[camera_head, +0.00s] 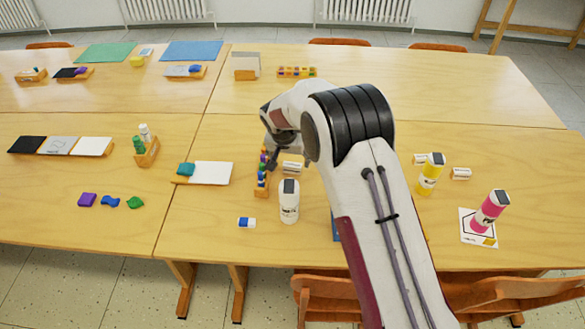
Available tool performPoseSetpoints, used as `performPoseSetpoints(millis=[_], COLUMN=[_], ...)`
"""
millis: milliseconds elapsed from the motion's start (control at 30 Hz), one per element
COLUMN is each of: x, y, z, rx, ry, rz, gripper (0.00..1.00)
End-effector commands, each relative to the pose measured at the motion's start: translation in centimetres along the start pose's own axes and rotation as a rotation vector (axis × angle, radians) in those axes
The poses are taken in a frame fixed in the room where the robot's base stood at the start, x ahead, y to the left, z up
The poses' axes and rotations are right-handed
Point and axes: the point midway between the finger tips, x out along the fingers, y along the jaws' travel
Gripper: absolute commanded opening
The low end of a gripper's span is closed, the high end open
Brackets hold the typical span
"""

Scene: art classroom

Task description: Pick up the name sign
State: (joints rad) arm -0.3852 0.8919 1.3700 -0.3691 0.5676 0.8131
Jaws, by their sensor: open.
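Several small white blocks with dark print, which look like name signs, lie on the wooden table. One name sign (292,168) is just below and right of my gripper (283,155), beside a rack of coloured pieces (262,175). Two more are at the right, one name sign (460,173) and another sign (420,158) behind the yellow bottle. Which one the task means I cannot tell. My gripper is open, above the table, and partly hidden by my arm. No sign is visibly held.
A white bottle (289,203) stands close in front of the near sign. A yellow bottle (429,176) and a pink bottle (490,212) are at right. An eraser (247,222) and white pad (211,173) lie left. The table's right rear is mostly clear.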

Motion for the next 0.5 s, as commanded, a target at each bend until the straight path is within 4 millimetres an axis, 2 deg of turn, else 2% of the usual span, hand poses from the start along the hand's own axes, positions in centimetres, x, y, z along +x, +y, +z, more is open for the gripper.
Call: performPoseSetpoints(millis=[233,500], x=[1.7,2.0], y=[0.1,0.0], z=[-0.1,-0.1], rx=[0.000,0.000], ry=[0.000,0.000], rz=[0.001,0.000], gripper=[0.62,0.62])
